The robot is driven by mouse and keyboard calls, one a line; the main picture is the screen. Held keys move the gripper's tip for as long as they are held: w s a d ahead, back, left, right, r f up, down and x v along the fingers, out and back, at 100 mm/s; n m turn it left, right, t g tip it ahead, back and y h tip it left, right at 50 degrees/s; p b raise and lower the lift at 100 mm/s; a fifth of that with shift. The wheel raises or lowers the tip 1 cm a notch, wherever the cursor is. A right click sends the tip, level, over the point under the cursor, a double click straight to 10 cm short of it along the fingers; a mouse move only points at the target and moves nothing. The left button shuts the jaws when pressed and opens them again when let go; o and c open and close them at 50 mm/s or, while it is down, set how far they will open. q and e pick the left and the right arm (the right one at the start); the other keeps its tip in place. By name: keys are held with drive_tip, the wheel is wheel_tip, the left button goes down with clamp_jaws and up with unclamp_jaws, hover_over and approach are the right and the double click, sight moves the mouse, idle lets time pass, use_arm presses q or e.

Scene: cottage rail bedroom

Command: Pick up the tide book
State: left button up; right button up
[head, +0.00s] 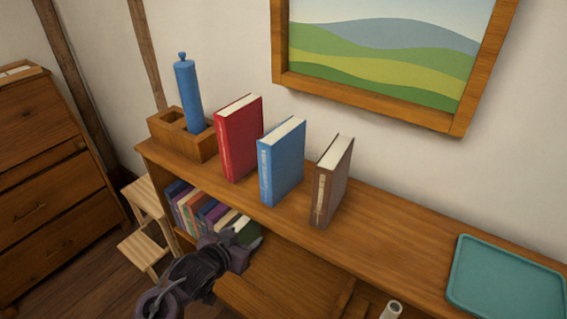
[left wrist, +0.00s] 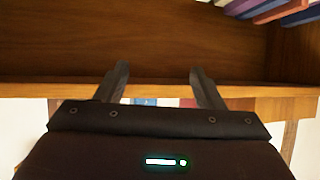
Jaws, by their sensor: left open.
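Three upright books stand apart on the top of the shelf unit in the head view: a red book (head: 238,138), a blue book (head: 281,163) and a brown book (head: 332,181). Their spine lettering is too small to read, so I cannot tell which is the tide book. My left gripper (head: 250,241) is in front of the shelf unit, below the level of its top and below the blue book. In the left wrist view its two fingers (left wrist: 158,72) are apart with nothing between them. My right gripper is not in view.
A wooden holder (head: 174,137) with a blue cylinder (head: 190,95) stands left of the books. A teal tray (head: 506,279) lies at the right. Several books (head: 203,210) fill the lower shelf near my gripper. A framed picture (head: 380,60) hangs above. The top between brown book and tray is clear.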

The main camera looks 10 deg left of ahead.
sight(264, 168)
use_arm(q)
drive_tip(key=w+r+t+h, duration=0.1)
drive_tip(key=r, duration=0.3)
drive_tip(key=w+d+r+m+t+h, duration=0.1)
drive_tip(key=w+r+t+h, duration=0.1)
drive_tip(key=r, duration=0.3)
drive_tip(key=w+r+m+t+h, duration=0.1)
drive_tip(key=r+h, duration=0.1)
drive_tip(key=r, duration=0.3)
drive_tip(key=shift+w+d+t, duration=0.2)
drive_tip(key=shift+w+t, duration=0.05)
drive_tip(key=shift+t, duration=0.15)
drive_tip(key=shift+w+d+r+p, duration=0.1)
drive_tip(key=shift+w+d+p, duration=0.05)
drive_tip(key=shift+w+p, duration=0.15)
drive_tip(key=p+x, duration=0.1)
drive_tip(key=x, duration=0.3)
drive_tip(key=p+x, duration=0.1)
drive_tip(key=x, duration=0.1)
drive_tip(key=shift+w+r+p, duration=0.1)
drive_tip(key=shift+r+p, duration=0.2)
drive_tip(key=shift+w+d+f, duration=0.15)
drive_tip(key=shift+w, duration=0.2)
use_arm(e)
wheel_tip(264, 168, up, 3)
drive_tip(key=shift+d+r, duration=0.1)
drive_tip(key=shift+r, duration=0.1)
